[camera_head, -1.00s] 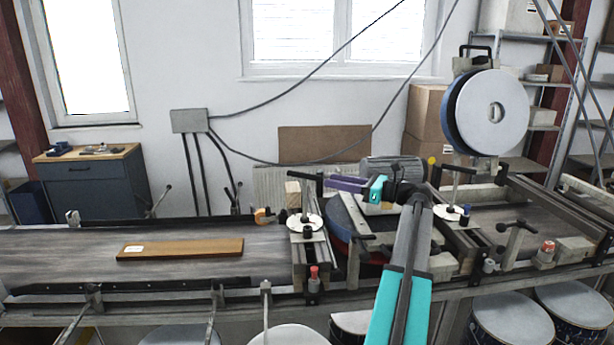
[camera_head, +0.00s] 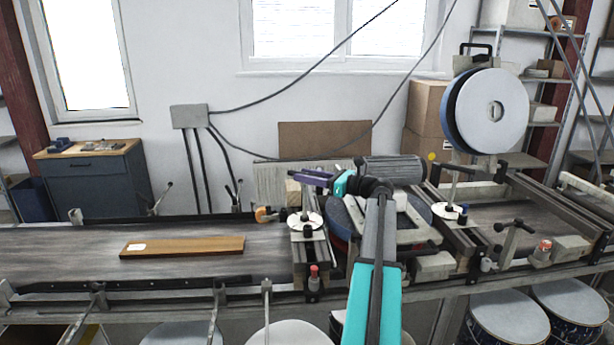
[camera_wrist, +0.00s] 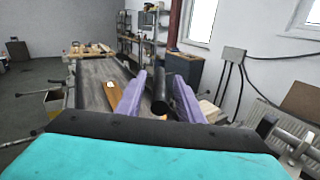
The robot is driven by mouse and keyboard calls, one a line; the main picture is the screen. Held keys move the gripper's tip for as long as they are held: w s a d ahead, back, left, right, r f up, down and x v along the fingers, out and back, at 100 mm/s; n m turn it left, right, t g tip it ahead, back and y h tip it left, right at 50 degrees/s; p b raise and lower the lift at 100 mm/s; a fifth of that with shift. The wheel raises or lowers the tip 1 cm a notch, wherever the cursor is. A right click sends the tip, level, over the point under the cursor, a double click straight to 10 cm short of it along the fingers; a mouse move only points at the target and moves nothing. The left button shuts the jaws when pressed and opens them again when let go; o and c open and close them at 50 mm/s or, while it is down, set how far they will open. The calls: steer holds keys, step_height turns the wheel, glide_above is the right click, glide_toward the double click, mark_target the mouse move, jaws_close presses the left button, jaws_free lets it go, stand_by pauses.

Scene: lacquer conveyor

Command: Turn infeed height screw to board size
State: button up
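The infeed height screw stands on the left cross-beam of the machine, with a white disc (camera_head: 296,223) around its post and a black crank handle (camera_head: 325,174) at the top. My gripper (camera_head: 300,178) has purple fingers and points left at the height of this handle. In the wrist view, the fingers of my gripper (camera_wrist: 160,78) are apart, with a black round bar (camera_wrist: 160,95) between them.
The belt (camera_head: 60,255) left of the beam is clear around the board. A second screw with a white disc (camera_head: 446,211) stands to the right. A grey motor (camera_head: 392,170) is behind my arm. A large sanding disc (camera_head: 490,110) hangs at the upper right.

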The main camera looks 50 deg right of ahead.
jaws_close()
steer(key=shift+a+m+h+p, duration=0.2)
steer(key=shift+m+h+p, duration=0.25)
steer(key=shift+h, duration=0.15)
steer(key=shift+d+m+t+h+p, duration=0.1)
steer(key=shift+m+t+h+p, duration=0.3)
steer(key=shift+h, duration=0.3)
jaws_free()
